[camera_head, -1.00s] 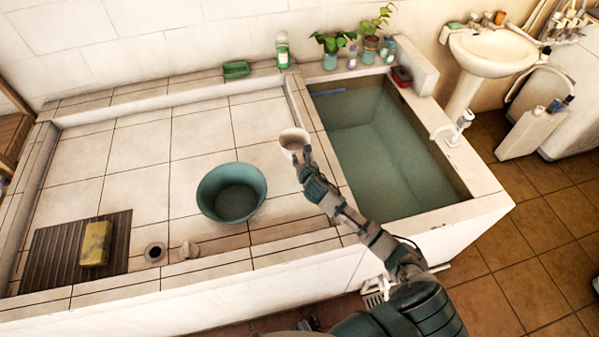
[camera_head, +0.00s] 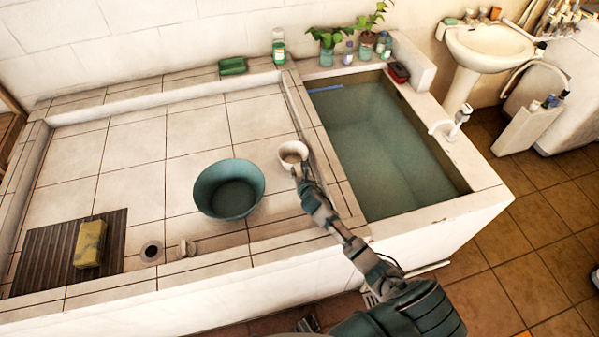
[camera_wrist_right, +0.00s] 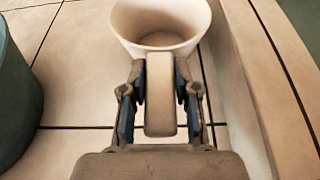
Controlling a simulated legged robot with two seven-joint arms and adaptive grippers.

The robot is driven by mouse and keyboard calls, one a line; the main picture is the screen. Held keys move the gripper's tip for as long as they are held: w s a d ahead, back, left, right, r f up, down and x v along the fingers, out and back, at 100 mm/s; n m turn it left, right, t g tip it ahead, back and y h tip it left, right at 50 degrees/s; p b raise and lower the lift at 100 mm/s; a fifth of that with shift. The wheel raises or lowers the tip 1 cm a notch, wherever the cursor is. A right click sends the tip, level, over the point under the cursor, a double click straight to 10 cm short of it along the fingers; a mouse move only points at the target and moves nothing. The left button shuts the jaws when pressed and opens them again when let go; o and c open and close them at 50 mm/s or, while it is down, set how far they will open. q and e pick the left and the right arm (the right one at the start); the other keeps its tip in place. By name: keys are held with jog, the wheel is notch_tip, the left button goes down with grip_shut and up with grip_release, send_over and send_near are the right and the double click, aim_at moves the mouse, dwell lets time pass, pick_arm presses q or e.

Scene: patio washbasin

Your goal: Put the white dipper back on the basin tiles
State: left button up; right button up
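The white dipper (camera_head: 293,154) is a small cup with a handle, upright over the tiled basin floor (camera_head: 140,143), right of the teal bowl. I cannot tell whether it touches the tiles or hangs just above them. In the right wrist view the dipper's cup (camera_wrist_right: 160,18) is at the top, and its handle runs back between the fingers. My right gripper (camera_head: 301,175) is closed in on the handle; it shows large in the wrist view (camera_wrist_right: 160,80). My left gripper is not in view.
The teal bowl (camera_head: 229,190) stands left of the dipper. A low ledge (camera_head: 318,150) separates the tiles from the water tank (camera_head: 385,160) on the right. A yellow block (camera_head: 90,243) lies on a ribbed board (camera_head: 45,255). The tiles at the back left are clear.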

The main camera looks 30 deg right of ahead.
jog(key=o, duration=0.3)
jog(key=shift+a, duration=0.4)
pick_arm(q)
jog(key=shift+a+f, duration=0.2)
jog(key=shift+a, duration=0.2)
pick_arm(e)
jog(key=shift+a+r, duration=0.25)
jog(key=shift+a, duration=0.1)
